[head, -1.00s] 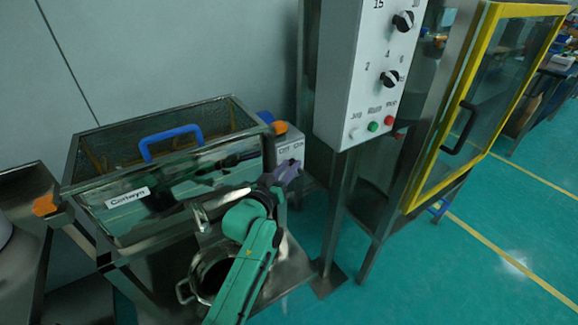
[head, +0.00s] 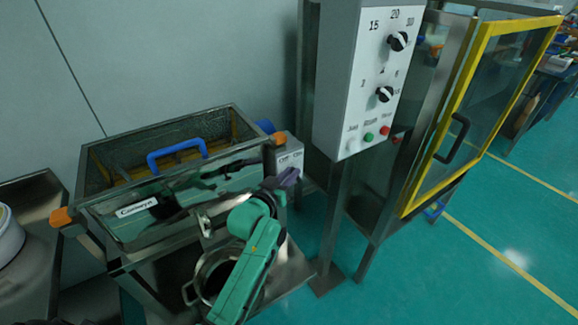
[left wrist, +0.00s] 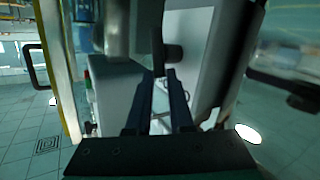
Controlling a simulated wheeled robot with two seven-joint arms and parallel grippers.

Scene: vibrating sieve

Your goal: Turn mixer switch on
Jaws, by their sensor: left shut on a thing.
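A small grey switch box (head: 288,152) with "OFF" and "ON" lettering is fixed at the right end of the sieve machine in the head view. My left gripper (head: 287,178) reaches up to the front of this box from below. In the left wrist view, my left gripper (left wrist: 161,78) has its two dark fingers close together on a dark switch handle (left wrist: 158,50), which stands out from a pale panel. The fingers partly hide the handle, and its exact setting cannot be read. My right gripper does not show.
The sieve (head: 180,180) with a blue handle (head: 176,150) stands to the left. A steel pot (head: 208,275) sits below my left arm. A control panel (head: 365,85) with knobs and buttons stands to the right, beside a yellow-framed door (head: 480,110).

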